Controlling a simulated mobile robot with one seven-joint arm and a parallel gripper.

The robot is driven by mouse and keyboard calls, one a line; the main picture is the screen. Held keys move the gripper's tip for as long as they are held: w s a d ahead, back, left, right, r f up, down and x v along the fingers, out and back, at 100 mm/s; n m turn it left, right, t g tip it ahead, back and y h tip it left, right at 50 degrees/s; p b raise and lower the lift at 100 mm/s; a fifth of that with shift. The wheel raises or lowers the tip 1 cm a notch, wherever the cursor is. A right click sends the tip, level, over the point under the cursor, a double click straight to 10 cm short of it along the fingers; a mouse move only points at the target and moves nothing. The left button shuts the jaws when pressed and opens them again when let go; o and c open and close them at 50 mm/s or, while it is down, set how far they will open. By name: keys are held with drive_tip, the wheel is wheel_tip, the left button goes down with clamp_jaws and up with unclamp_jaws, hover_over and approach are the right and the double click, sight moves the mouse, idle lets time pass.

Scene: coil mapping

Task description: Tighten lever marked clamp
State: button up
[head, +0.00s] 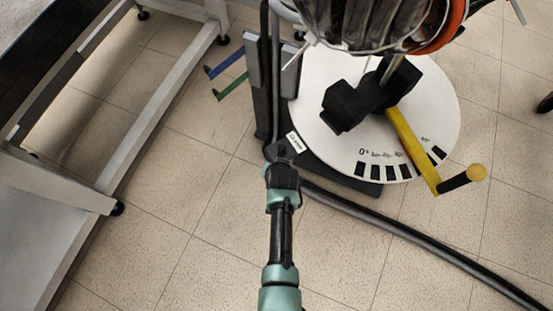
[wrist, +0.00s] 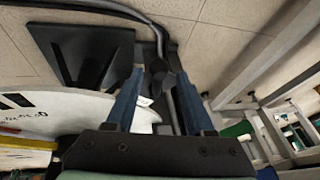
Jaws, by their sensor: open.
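A small white label (head: 294,141) with writing too small to read is on a dark part beside the stand, next to my gripper (head: 281,150) in the head view. The lever itself is hard to separate from the dark stand and my gripper there. In the wrist view my gripper (wrist: 160,74) has its two blue fingers apart. A dark lever-like piece (wrist: 166,84) shows between or just beyond the fingers; I cannot tell whether they touch it. A bit of white label (wrist: 145,101) shows by the left finger.
A white dial disc (head: 310,85) with black marks carries a black block (head: 350,105) and a yellow crank (head: 412,148). Blue (head: 226,63) and green (head: 233,87) hooks stick out left of the stand. A thick black hose (head: 400,235) crosses the floor. A grey frame (head: 150,100) stands left.

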drive_tip(key=p+v, duration=0.4)
drive_tip(key=v, duration=0.7)
drive_tip(key=shift+s+a, duration=0.1)
